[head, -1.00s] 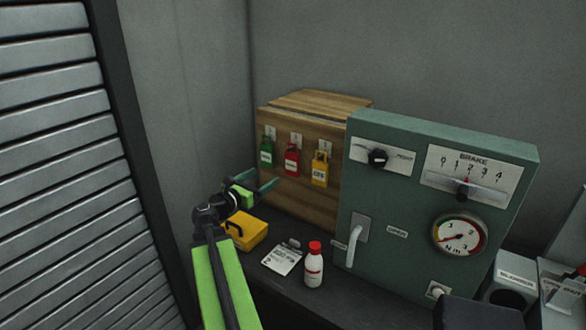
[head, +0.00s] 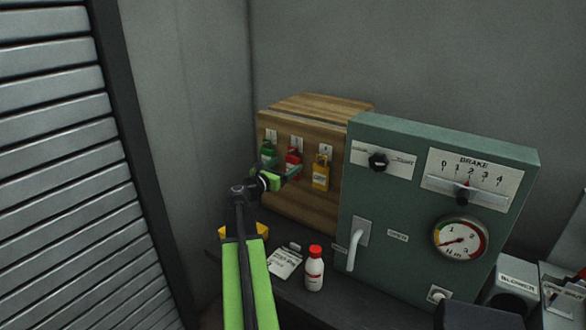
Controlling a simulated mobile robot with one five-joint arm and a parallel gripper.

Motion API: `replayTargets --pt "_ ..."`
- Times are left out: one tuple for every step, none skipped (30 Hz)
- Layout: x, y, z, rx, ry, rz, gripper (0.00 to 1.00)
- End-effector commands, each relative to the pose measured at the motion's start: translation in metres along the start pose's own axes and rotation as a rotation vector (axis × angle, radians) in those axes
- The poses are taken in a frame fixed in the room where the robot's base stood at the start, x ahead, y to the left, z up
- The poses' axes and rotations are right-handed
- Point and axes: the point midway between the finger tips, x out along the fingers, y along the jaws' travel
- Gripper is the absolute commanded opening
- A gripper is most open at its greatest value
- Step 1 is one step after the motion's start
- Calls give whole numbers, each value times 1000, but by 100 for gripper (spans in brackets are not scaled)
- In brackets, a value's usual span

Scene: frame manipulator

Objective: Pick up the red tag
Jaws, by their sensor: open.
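The red tag (head: 293,158) hangs on the front of a wooden box (head: 330,193), between a green tag (head: 268,150) on its left and a yellow tag (head: 320,174) on its right. My gripper (head: 283,167) is open, in front of the wooden box at the red tag's height. One finger reaches across the lower part of the red tag and the other is near the green tag. The gripper partly hides the red and green tags. I cannot tell whether a finger touches the red tag.
A green panel (head: 400,218) with a knob, lever and gauge stands right of the box. A red-capped white bottle (head: 314,272), a white card (head: 284,263) and a yellow case (head: 262,230), partly behind my arm, are on the dark bench. A slatted shutter (head: 60,180) is at left.

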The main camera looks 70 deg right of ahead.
Motion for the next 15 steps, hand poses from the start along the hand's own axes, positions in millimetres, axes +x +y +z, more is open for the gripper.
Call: replayTargets --pt "8 1 -1 0 0 -1 80" --pt "13 2 -1 0 0 -1 80" --pt "20 2 -2 0 0 -2 80" --pt "26 2 -2 0 0 -3 80" --pt "32 1 -2 0 0 -4 80" --pt "39 2 -2 0 0 -3 80" --pt "43 2 -2 0 0 -3 80" --pt "46 1 -2 0 0 -3 80" --pt "48 0 -2 0 0 -3 80" --pt "49 0 -2 0 0 -2 80" --pt "48 0 -2 0 0 -2 80" --pt "48 0 -2 0 0 -2 80" --pt "47 0 -2 0 0 -2 80" --pt "47 0 -2 0 0 -2 80" --pt "47 0 -2 0 0 -2 77"
